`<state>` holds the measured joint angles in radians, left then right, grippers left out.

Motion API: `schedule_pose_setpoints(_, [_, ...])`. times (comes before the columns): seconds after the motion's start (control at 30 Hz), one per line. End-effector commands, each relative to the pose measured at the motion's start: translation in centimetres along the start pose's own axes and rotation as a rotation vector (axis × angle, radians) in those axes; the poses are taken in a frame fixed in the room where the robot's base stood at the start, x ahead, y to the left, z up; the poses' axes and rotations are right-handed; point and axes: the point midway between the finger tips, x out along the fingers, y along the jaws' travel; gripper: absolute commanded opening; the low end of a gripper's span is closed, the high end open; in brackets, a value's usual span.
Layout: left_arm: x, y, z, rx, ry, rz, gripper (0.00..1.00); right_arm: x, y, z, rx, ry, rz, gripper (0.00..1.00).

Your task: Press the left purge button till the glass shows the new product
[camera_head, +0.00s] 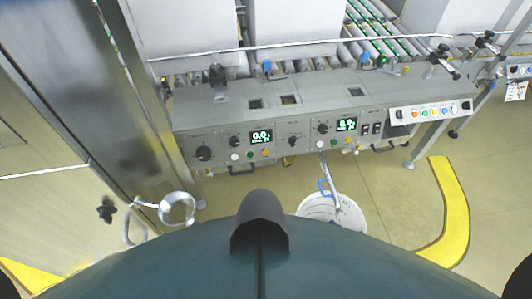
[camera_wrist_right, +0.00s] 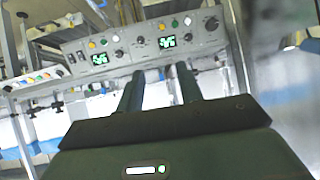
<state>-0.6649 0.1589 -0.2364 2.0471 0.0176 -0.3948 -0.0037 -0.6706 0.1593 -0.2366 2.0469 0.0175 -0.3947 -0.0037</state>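The grey control panel (camera_head: 290,130) has two lit green displays. Under the left display (camera_head: 261,136) sit a white button (camera_head: 234,156), a green button (camera_head: 250,154) and a yellow button (camera_head: 265,152); labels are too small to read. The right display (camera_head: 347,124) has a similar row under it. The right wrist view shows the panel upside down, with the left display (camera_wrist_right: 167,41) on the right. My right gripper (camera_wrist_right: 156,78) points at the panel, its two fingers apart with nothing between them. I see no touch on any button. I cannot identify the glass. My left gripper is not in view.
A roller conveyor (camera_head: 325,55) with large white boxes runs behind the panel. A round white container (camera_head: 318,208) stands on the floor below it. A metal ring (camera_head: 177,208) sticks out from the steel cabinet (camera_head: 50,110) at left. A yellow floor line (camera_head: 455,205) is at right.

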Motion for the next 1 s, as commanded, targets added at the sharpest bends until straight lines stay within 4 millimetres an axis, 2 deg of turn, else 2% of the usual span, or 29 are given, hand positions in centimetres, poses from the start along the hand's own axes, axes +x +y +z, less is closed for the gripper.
schedule_pose_setpoints(0.1, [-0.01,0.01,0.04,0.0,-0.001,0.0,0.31,0.1,0.05,-0.22,-0.001,0.005,0.0,0.35])
schedule_pose_setpoints(0.53, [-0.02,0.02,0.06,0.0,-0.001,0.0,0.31,0.22,0.11,-0.52,-0.003,0.011,0.001,0.0])
schedule_pose_setpoints(1.0, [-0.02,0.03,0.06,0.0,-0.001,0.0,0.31,0.15,0.08,-0.35,-0.002,0.008,0.001,0.0])
